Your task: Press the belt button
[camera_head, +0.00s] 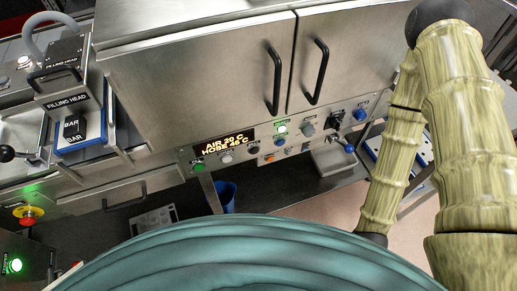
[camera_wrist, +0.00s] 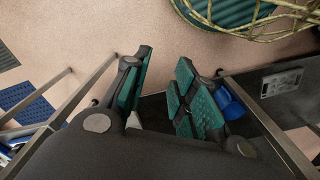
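A control panel with several small round buttons and knobs (camera_head: 281,129) runs along the front of the steel cabinet in the head view. Its labels are too small to read, so I cannot tell which one is the belt button. A lit green button (camera_head: 15,265) sits on a dark box at the lower left, its label unclear. My gripper (camera_wrist: 164,68) shows in the wrist view with its teal-padded fingers apart and nothing between them. It points down past a dark shelf towards the floor. The gripper is hidden in the head view, and no panel button shows in the wrist view.
A lit display (camera_head: 224,143) is on the panel. Cabinet handles (camera_head: 274,80) stick out above it. A red and yellow emergency stop (camera_head: 27,213) is at left. A blue cup (camera_wrist: 230,101) stands close to the right finger. Bare floor (camera_wrist: 100,25) lies beyond the fingers.

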